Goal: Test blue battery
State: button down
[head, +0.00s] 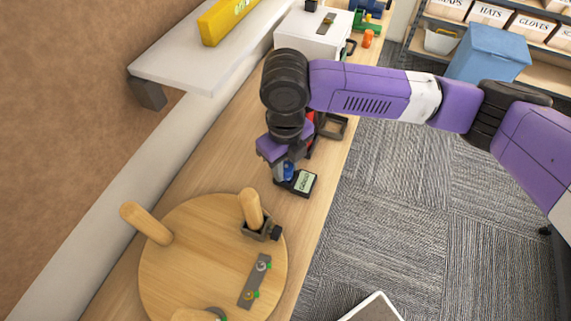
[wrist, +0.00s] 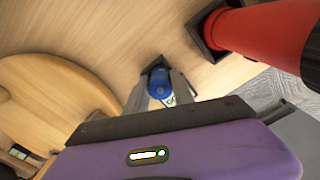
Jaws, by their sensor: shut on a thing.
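The blue battery (head: 289,168) is held between the fingers of my gripper (head: 284,172), which is shut on it. In the wrist view the battery's round blue end (wrist: 160,82) shows between the two fingertips (wrist: 161,92). The battery tester (head: 304,183), a small black device with a pale green display, lies on the wooden bench right at the fingertips. A sliver of its pale display (wrist: 170,100) shows beside the battery in the wrist view. I cannot tell whether the battery touches the tester, as the fingers hide its lower end.
A round wooden board (head: 205,285) with upright handles and small metal parts lies nearer on the bench. A red object (wrist: 265,32) in a black holder stands close to my gripper. A white box (head: 311,35) stands farther back. A wall shelf (head: 200,60) overhangs the left side.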

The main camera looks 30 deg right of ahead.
aim_at(286, 166)
jog(key=shift+f, duration=0.2)
jog(key=c, duration=1.1)
grip_release()
jog(key=shift+r, duration=0.1)
notch_tip(286, 166, up, 12)
jog(key=shift+r, duration=0.15)
